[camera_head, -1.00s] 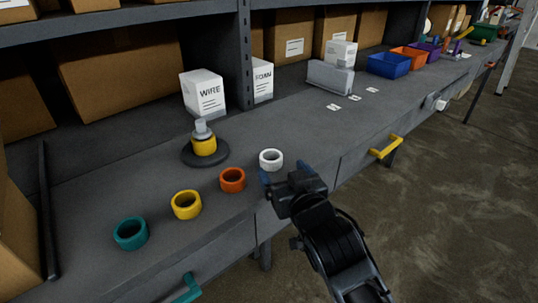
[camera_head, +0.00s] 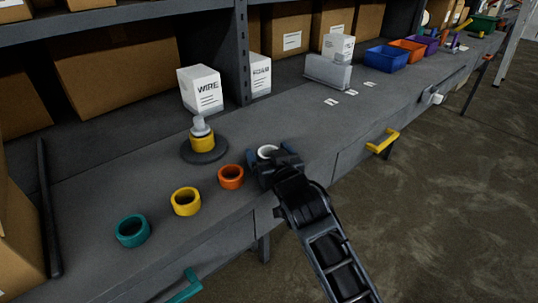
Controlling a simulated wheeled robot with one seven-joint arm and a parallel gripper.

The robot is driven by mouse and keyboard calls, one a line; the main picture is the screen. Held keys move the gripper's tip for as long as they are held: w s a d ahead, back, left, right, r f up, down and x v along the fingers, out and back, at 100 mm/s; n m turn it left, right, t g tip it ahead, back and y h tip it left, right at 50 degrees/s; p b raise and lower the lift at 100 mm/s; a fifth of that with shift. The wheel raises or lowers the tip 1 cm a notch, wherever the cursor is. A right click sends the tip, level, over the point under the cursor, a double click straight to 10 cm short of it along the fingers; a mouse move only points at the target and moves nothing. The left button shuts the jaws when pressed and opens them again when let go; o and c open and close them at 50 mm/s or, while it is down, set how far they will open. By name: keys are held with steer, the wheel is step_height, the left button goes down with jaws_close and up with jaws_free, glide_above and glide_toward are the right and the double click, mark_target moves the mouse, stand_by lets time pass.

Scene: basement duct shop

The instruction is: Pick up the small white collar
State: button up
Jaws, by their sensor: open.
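The small white collar (camera_head: 267,151) sits on the grey bench near its front edge, to the right of the orange collar. Its upper rim shows; its lower front is hidden behind my gripper. My gripper (camera_head: 267,160) is open at the collar, with a blue fingertip showing at its left. Whether the fingers touch the collar cannot be told from this view.
The orange collar (camera_head: 231,177), yellow collar (camera_head: 186,201) and teal collar (camera_head: 132,231) stand in a row to the left. Behind is a dark round base (camera_head: 190,155) with a yellow ring on its post. A white WIRE box (camera_head: 201,90) stands farther back. The bench right of my gripper is clear.

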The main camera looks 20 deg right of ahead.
steer(key=shift+c, duration=0.4)
steer(key=c, duration=1)
steer(key=shift+o, duration=0.2)
steer(key=shift+r, duration=0.1)
